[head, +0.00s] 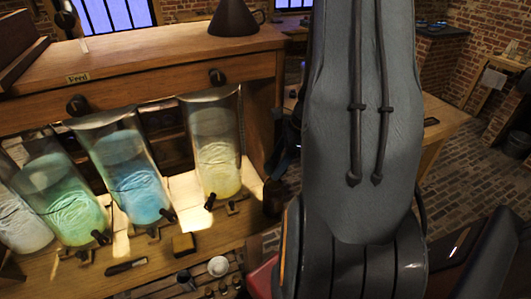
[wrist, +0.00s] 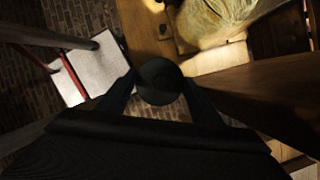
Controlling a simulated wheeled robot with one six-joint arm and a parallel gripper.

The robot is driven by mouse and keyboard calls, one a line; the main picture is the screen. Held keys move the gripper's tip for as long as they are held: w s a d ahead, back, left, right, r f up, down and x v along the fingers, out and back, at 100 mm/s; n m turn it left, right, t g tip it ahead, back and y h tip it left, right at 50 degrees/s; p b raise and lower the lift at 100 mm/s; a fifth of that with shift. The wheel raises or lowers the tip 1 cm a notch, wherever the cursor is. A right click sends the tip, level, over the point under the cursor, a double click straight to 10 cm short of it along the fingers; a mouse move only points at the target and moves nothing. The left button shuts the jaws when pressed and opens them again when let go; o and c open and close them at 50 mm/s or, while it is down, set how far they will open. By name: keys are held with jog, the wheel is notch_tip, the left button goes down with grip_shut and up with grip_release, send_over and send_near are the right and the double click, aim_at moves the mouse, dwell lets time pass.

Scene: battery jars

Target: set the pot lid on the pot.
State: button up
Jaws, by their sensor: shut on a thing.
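In the wrist view my gripper (wrist: 160,88) is shut on a small dark round thing, which I take to be the pot lid (wrist: 160,72). It sits between the two dark fingers, held clear above the floor and bench edge. I cannot tell for certain which thing is the pot.
Several glass jars with coloured liquid, one of them blue (head: 130,180), lean along the bench. A wooden beam (wrist: 255,85) crosses close to the gripper's right. A pale red-edged panel (wrist: 88,62) lies left, over brick floor.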

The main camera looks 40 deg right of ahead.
jog(key=shift+w+f, duration=0.15)
jog(key=shift+w, duration=0.05)
notch_tip(320, 180, down, 6)
jog(key=b, duration=0.5)
jog(key=shift+r, duration=0.25)
dwell(1.2)
jog(key=shift+f+b, duration=0.45)
jog(key=shift+f, duration=0.15)
jog(key=o, duration=0.8)
jog(key=shift+r, duration=0.15)
